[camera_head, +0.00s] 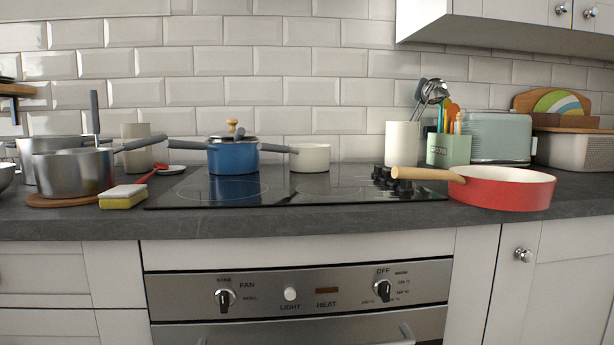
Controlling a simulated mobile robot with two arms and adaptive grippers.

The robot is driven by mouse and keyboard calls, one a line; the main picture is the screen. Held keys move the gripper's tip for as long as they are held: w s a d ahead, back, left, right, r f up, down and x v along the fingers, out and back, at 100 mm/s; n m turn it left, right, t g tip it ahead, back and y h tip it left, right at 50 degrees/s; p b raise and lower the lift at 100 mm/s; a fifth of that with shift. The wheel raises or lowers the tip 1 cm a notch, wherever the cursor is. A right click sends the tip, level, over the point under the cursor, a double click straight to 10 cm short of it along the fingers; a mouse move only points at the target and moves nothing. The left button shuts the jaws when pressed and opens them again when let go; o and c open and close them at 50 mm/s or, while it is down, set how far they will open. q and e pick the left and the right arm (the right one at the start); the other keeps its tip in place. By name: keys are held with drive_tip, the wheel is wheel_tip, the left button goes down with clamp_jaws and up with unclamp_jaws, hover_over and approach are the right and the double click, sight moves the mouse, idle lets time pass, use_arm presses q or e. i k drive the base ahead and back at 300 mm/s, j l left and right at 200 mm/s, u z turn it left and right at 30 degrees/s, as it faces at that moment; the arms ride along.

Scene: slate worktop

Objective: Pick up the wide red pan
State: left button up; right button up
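The wide red pan (503,194) sits on the slate worktop at the right, close to the front edge. Its inside is pale and its wooden handle (427,174) points left, over the right end of the hob. Neither of my grippers is in the head view, and nothing is touching the pan.
A blue pot (233,157) and a cream pan (310,157) stand on the black hob (280,187). Steel pans (74,172) and a sponge (123,199) are at the left. A utensil pot (402,143), green holder (448,149) and toaster (491,138) stand behind the red pan.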

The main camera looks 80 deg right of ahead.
sight(508, 189)
drive_tip(key=j+z, duration=0.1)
drive_tip(key=z, duration=1.85)
